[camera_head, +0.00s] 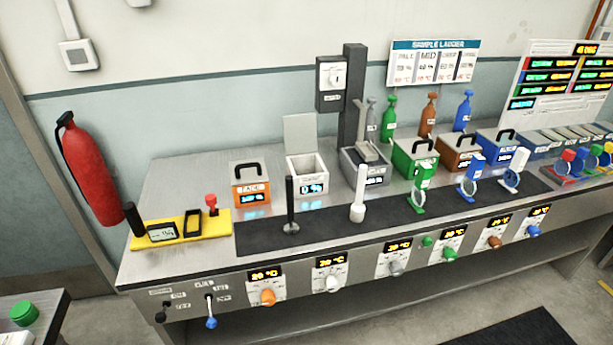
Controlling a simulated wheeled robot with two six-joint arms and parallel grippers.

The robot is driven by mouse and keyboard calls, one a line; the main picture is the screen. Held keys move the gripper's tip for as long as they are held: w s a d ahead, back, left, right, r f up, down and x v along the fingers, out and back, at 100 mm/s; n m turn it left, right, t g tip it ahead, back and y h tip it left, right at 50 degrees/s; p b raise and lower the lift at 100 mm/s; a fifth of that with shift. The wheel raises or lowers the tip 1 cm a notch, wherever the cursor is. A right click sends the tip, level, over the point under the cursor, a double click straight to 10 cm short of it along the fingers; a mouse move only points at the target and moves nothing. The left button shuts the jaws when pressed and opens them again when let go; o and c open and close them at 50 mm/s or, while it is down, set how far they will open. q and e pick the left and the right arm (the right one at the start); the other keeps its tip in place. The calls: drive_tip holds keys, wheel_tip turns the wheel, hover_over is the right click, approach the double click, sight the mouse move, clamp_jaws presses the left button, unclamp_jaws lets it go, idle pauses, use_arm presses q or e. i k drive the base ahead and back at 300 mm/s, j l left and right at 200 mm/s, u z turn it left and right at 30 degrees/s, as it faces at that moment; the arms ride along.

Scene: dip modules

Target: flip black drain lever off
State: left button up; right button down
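A small lever with a black knob (161,316) is on the front face of the steel counter at its left end. Its knob hangs low, tilted slightly to the left. Small labels (160,292) sit around it, too small to read surely. A second lever with a blue knob (211,322) is just to its right, its knob also pointing down. Neither of my grippers is in view, and nothing touches the levers.
The steel counter (190,178) carries a yellow tray (222,226), a black upright handle (290,205), a white one (358,195) and several coloured bins. Several knobs with displays line the front. A red extinguisher (90,172) hangs at left. Space before the levers is clear.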

sight(160, 317)
drive_tip(key=u, duration=1.2)
